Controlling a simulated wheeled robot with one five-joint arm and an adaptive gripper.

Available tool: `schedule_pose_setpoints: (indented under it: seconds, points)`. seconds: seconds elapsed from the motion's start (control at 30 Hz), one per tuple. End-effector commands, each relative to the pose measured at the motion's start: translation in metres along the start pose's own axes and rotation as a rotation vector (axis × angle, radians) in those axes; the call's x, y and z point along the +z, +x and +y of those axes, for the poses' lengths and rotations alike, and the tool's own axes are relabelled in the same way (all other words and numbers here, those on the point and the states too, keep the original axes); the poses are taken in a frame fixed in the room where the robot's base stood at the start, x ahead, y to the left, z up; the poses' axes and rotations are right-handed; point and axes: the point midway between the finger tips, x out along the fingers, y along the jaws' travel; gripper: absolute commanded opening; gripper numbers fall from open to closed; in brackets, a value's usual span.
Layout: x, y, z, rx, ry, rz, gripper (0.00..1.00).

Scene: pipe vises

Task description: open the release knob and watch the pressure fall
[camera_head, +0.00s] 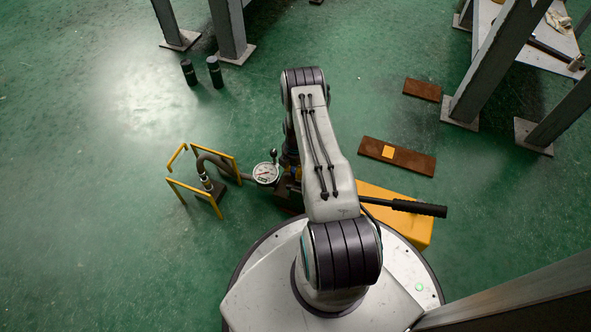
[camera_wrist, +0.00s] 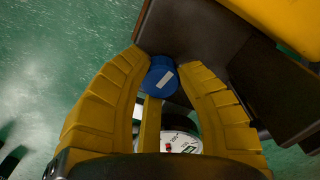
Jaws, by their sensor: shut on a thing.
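In the wrist view my gripper (camera_wrist: 160,72) has its yellow fingers closed on the sides of a blue release knob (camera_wrist: 161,80) with a pale mark on its top. The knob sits against a dark block. Behind the fingers, a white-faced pressure gauge (camera_wrist: 180,143) is partly covered. In the head view the round gauge (camera_head: 265,173) stands just left of my arm; it has a red mark, but its reading is too small to tell. My arm hides the gripper and knob there.
A bent pipe (camera_head: 213,158) runs left from the gauge between yellow guard frames (camera_head: 236,164). A black-gripped lever (camera_head: 420,208) crosses a yellow block (camera_head: 412,229) at right. Rusty plates (camera_head: 398,156) and dark cylinders (camera_head: 215,72) lie or stand farther off. Open floor is at left.

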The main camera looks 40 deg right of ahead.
Motion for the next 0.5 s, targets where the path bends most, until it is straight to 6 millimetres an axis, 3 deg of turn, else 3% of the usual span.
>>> schedule_pose_setpoints:
  seconds: [0.37,0.4,0.5]
  points:
    - [-0.0019,0.0012,-0.0002,0.000,-0.007,0.000,0.00]
    - [-0.0019,0.0012,-0.0002,0.000,-0.007,0.000,0.35]
    - [-0.0017,0.0010,-0.0003,-0.001,-0.007,0.000,0.44]
